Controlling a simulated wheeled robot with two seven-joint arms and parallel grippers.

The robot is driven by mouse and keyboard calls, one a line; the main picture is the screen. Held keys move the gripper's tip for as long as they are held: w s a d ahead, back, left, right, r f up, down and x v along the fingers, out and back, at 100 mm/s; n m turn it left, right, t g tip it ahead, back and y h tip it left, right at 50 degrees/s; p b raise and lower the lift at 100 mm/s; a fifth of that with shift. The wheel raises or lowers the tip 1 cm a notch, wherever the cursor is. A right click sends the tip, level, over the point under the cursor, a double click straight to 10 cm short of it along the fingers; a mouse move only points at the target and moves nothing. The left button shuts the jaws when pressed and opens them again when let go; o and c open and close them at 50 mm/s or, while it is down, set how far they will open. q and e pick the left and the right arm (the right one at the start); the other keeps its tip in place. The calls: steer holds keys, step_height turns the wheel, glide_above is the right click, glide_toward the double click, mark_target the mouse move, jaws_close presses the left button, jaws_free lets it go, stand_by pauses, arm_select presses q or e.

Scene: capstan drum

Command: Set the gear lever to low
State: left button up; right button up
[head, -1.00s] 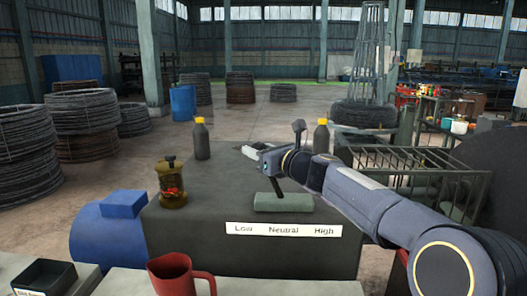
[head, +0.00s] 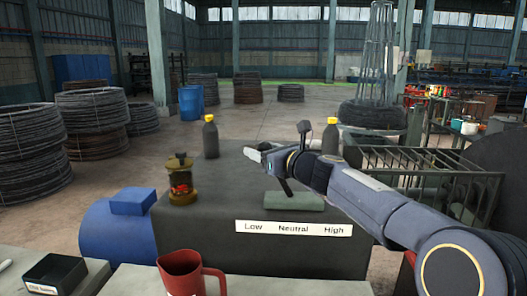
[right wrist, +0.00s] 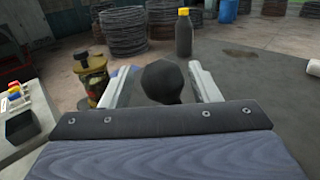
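The gear lever's dark rod (head: 284,186) rises from a grey-green base (head: 300,203) on top of the dark housing and leans left in the head view. My right gripper (head: 254,151) is over the lever, and it hides the lever's top in that view. In the right wrist view the round black knob (right wrist: 162,80) sits between the two pale fingers of my right gripper (right wrist: 160,86), with a gap on each side. The fingers are open. A label plate (head: 293,229) on the housing front reads Low, Neutral, High from left to right. My left gripper is not in view.
A brass oiler (head: 181,184) and a yellow-capped bottle (head: 210,137) stand left of the lever. Another such bottle (head: 330,139) stands behind my right arm. A red mug (head: 184,272) and a black tray (head: 54,275) are in front. A metal cage (head: 440,175) stands at right.

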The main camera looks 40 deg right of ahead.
steer(key=s+b, duration=0.1)
steer(key=s, duration=0.6)
steer(key=shift+s+d, duration=0.35)
steer(key=shift+s, duration=0.05)
stand_by(0.3)
